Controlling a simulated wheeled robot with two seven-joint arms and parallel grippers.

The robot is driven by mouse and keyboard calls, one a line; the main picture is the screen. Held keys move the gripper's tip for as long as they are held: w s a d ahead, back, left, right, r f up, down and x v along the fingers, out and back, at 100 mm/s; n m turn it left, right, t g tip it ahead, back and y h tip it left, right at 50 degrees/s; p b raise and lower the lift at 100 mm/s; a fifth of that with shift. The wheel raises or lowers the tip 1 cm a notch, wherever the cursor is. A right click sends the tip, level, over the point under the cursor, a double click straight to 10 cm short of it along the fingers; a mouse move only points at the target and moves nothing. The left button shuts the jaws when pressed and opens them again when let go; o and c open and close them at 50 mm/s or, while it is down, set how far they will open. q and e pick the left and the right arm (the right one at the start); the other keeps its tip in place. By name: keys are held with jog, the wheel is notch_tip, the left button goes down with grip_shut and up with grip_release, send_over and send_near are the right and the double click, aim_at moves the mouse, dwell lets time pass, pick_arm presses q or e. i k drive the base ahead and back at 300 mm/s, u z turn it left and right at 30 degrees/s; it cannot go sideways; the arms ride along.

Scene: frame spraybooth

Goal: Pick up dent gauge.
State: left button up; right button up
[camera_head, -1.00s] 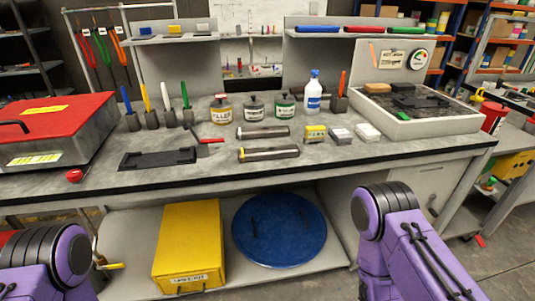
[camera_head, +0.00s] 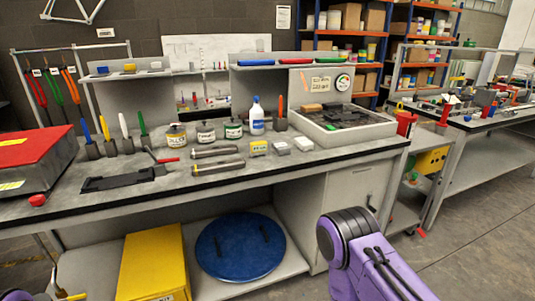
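I cannot tell for certain which thing is the dent gauge. A round white dial with coloured marks (camera_head: 343,82) is on the upright grey panel at the back right of the workbench (camera_head: 235,188). Two dark grey cylinders, a rear one (camera_head: 215,151) and a front one (camera_head: 218,166), lie on the bench top. A flat black tool (camera_head: 128,179) lies at the left front of the bench. Neither gripper is in view. Only my purple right arm shows at the lower right, and a sliver of my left arm at the bottom left corner.
A red-lidded box (camera_head: 32,160) fills the bench's left end. Labelled jars, a blue-white spray bottle (camera_head: 256,117) and a grey tray (camera_head: 345,130) stand behind. A yellow box (camera_head: 153,265) and blue disc (camera_head: 240,247) are below. A second bench (camera_head: 500,122) is at right.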

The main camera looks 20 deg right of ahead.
aim_at(259, 148)
jog(key=z, duration=1.7)
jog(key=i, duration=1)
jog(key=u, duration=1.9)
